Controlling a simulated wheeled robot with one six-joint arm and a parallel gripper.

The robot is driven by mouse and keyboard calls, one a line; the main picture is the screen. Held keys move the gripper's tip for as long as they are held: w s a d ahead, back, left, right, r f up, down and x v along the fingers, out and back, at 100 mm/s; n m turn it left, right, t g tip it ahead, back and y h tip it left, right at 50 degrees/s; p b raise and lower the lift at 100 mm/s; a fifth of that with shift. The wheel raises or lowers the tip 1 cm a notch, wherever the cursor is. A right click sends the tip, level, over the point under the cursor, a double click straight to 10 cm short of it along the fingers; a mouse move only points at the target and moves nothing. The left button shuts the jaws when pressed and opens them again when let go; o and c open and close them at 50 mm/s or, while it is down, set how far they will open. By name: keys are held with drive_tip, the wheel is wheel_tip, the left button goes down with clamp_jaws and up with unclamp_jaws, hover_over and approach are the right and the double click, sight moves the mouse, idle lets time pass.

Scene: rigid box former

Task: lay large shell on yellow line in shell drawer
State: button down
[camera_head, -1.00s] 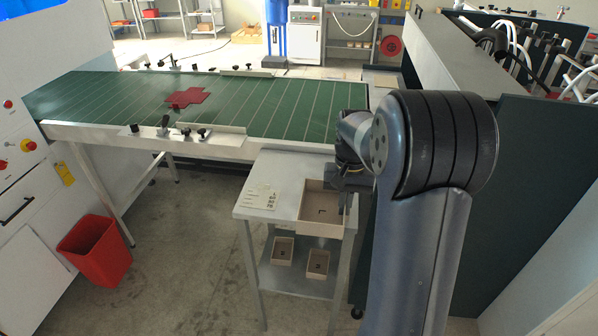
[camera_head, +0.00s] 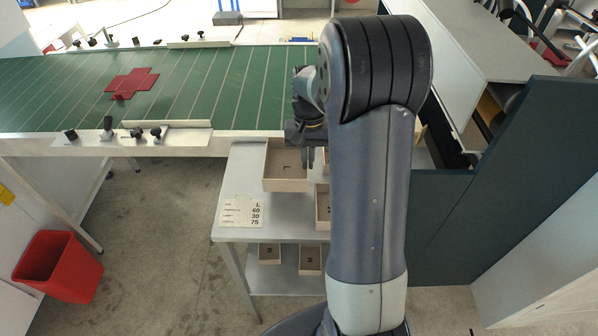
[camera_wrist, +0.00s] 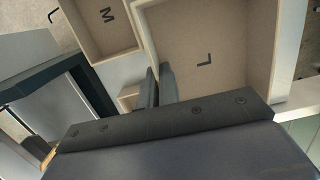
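The large shell (camera_head: 286,184) is an open beige box marked L. In the head view it is over the back part of the small metal table, beside the conveyor's front edge. In the wrist view its inside (camera_wrist: 225,85) fills the upper right. My gripper (camera_head: 314,158) is at its right wall; in the wrist view the two fingers (camera_wrist: 160,84) stand close together, one on each side of that wall, and appear shut on it. Contact is partly hidden. I cannot pick out the shell drawer or a yellow line.
A box marked M (camera_head: 322,222) stands on the metal table (camera_head: 285,229) beside a number card (camera_head: 242,212). Smaller boxes (camera_head: 310,271) sit on the lower shelf. The green conveyor (camera_head: 215,85) carries a red cross-shaped blank (camera_head: 133,82). A dark green panel (camera_head: 500,180) stands at right.

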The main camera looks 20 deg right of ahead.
drive_tip(key=shift+f+p, duration=0.4)
drive_tip(key=shift+f, duration=2.65)
drive_tip(key=shift+f, duration=0.15)
drive_tip(key=c, duration=1.6)
unclamp_jaws()
drive_tip(key=shift+c, duration=0.2)
